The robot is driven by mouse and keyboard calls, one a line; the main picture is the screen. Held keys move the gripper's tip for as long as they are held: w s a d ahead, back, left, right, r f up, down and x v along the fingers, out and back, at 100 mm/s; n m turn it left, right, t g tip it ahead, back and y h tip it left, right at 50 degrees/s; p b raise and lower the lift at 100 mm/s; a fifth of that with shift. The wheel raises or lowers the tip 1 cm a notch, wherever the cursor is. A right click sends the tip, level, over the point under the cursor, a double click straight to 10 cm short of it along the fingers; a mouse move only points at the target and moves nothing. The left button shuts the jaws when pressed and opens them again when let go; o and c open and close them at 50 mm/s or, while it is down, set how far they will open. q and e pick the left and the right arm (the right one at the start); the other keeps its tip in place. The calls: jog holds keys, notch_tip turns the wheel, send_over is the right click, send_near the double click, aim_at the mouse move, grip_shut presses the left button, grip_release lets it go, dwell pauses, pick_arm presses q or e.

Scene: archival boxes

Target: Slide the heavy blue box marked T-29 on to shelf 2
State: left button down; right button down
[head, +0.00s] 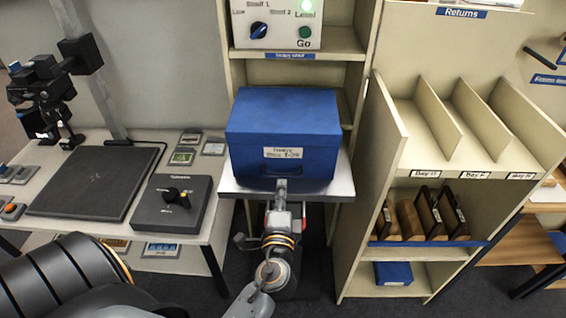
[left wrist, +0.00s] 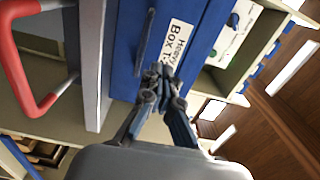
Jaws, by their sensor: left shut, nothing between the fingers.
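The blue box (head: 283,125) sits on a pale platform (head: 330,185) in front of the beige shelf unit (head: 352,70). Its front label reads "Heavy Box T-29" in the head view; the label (left wrist: 177,42) is partly cut off in the left wrist view. My left gripper (head: 281,186) is shut and empty, its fingertips at the lower middle of the box's front face. In the left wrist view the closed fingertips (left wrist: 160,80) are at or very near that face; contact is unclear. My right gripper is not in view.
A control panel (head: 277,28) above has a blue knob, a "Go" button and a lit green "Level" lamp. A left table (head: 60,222) and a right divided "Returns" rack (head: 385,140) flank the platform.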

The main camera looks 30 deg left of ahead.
aim_at(283, 160)
pick_arm(q)
jog(key=p+x, duration=0.1)
jog(key=x, duration=0.5)
jog(key=shift+w+a+r+p, duration=0.1)
jog(key=shift+w+a+p, duration=0.05)
jog(key=shift+p, duration=0.2)
jog(key=shift+w+a, duration=0.35)
jog(key=shift+w, duration=0.25)
